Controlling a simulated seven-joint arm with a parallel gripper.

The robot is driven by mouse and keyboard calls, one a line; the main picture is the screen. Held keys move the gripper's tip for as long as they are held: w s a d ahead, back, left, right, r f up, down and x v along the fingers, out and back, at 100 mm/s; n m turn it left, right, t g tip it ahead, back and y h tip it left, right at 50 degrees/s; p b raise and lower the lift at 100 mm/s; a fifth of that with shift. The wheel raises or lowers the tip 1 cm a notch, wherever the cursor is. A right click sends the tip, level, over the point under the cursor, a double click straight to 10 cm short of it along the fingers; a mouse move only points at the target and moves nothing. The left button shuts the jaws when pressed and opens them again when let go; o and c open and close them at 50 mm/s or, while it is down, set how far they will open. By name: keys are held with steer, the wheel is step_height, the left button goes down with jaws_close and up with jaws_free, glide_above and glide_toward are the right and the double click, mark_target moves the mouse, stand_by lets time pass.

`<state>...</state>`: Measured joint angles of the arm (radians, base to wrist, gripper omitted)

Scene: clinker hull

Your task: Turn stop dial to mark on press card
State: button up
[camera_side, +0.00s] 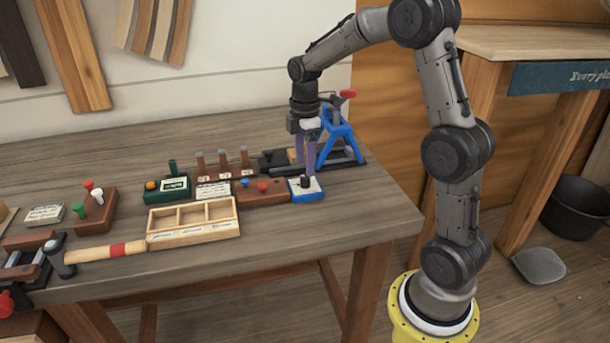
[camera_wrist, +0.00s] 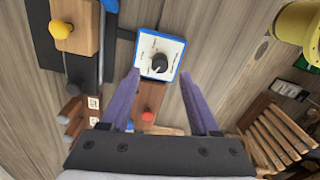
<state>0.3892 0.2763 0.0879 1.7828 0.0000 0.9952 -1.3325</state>
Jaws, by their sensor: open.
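The stop dial (camera_side: 306,190) is a blue-edged box with a white face and a black knob, near the table's right end. In the wrist view the dial's white face (camera_wrist: 147,52) shows small marks around the black knob (camera_wrist: 159,63); the pointer setting is too small to read surely. My gripper (camera_side: 305,168) points down over the dial. Its purple fingers (camera_wrist: 159,74) are apart, one each side of the knob in the picture, with nothing held. A white printed card (camera_side: 213,190) lies left of the dial; I cannot tell whether it is the press card, and its print is unreadable.
A blue press-like stand (camera_side: 338,135) with a red knob stands close behind my gripper. A brown block with blue and red knobs (camera_side: 262,192) adjoins the dial's left. A wooden divided tray (camera_side: 193,221) lies front left. Bare tabletop lies right of the dial.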

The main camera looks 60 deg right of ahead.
mark_target(305, 177)
steer(key=shift+f, duration=2.4)
jaws_close()
